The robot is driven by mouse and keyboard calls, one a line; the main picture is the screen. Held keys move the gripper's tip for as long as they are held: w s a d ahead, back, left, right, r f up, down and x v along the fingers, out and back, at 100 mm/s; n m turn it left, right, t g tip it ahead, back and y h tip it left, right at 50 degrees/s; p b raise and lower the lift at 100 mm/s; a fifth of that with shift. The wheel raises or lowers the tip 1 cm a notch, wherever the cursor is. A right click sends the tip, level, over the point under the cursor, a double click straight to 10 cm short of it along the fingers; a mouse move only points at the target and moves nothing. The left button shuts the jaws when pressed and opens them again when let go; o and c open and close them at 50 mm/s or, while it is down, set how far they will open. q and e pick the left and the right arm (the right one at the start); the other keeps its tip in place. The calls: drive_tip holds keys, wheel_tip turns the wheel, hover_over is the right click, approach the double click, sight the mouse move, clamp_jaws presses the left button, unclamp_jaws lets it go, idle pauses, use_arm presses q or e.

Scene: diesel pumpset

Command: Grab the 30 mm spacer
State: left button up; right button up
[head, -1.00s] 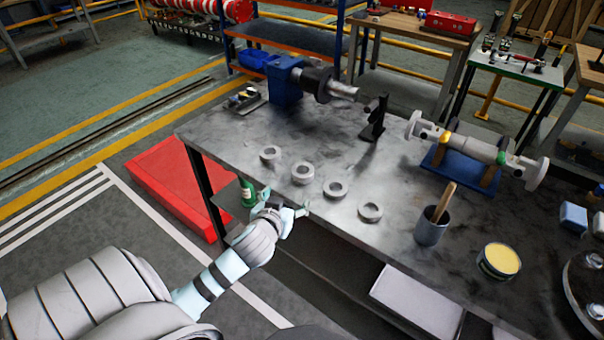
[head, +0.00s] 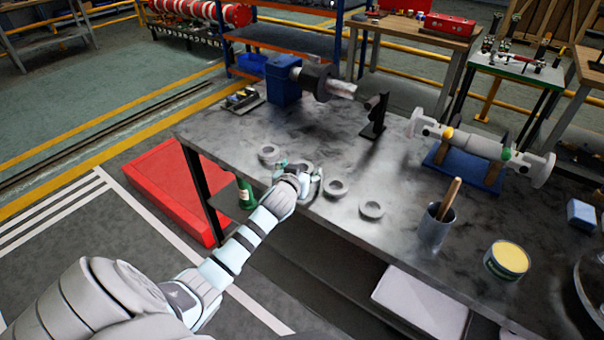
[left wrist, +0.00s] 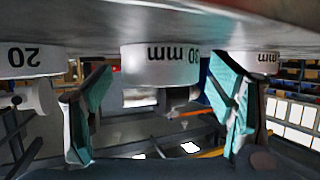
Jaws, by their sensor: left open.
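The 30 mm spacer, a pale grey ring (head: 302,165), stands near the front edge of the dark metal table (head: 240,128), second from left in the row. In the left wrist view it is the middle ring (left wrist: 160,66), its upside-down marking partly readable as 30 mm. My left gripper (head: 303,180) is at the table's front edge by this ring, partly hiding it. Its fingers (left wrist: 158,82) are open and empty, one to each side of the ring in the left wrist view. I cannot tell how far the tips reach along it. My right gripper is not in view.
Other rings stand close by: one to the left (head: 268,153), two to the right (head: 337,188) (head: 372,209). The left wrist view shows one marked 20 (left wrist: 32,60). A green bottle (head: 246,195) is near my left forearm. A grey cup (head: 435,226) stands farther right.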

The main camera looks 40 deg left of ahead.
use_arm(q)
drive_tip(key=shift+s+r, duration=0.1)
drive_tip(key=c, duration=1.4)
